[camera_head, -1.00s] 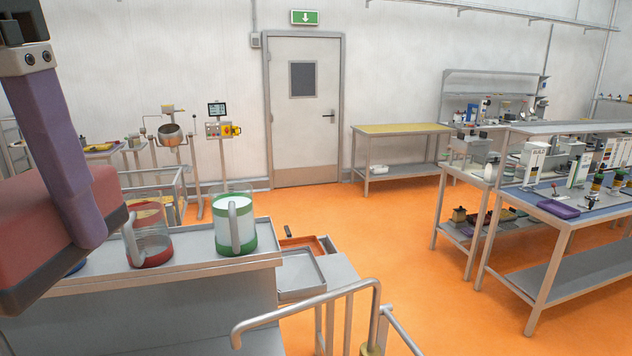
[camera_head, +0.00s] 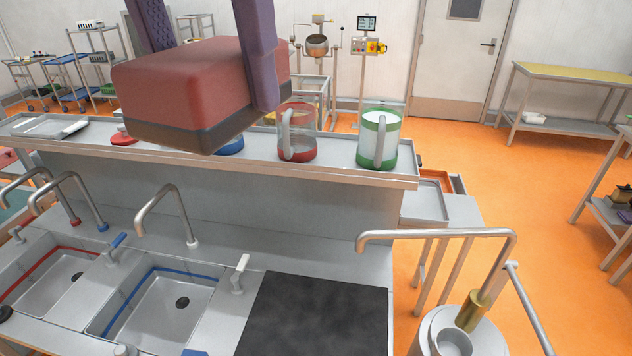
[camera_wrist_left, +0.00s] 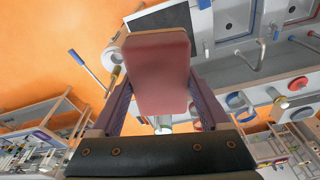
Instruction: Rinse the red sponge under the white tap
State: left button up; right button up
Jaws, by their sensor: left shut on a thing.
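The red sponge (camera_head: 185,85) is a thick block with a dark grey bottom layer, near the camera in the head view. My left gripper (camera_head: 212,75) is shut on it with purple fingers on its two sides. It also fills the middle of the left wrist view (camera_wrist_left: 156,75). The sponge is in the air, apart from the sinks and taps. A bent metal tap with a pale base (camera_head: 168,205) stands below it, and a white lever (camera_head: 239,272) is to its right. My right gripper is not in view.
Two more taps with red (camera_head: 62,195) and blue (camera_head: 88,205) bases stand left, by a red-striped sink (camera_head: 50,285). A blue-striped sink (camera_head: 165,300) and a black mat (camera_head: 315,315) lie in front. Red (camera_head: 300,130) and green (camera_head: 378,140) jugs stand on the ledge behind.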

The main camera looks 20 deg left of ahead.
aim_at(235, 279)
jog(key=u, duration=1.25)
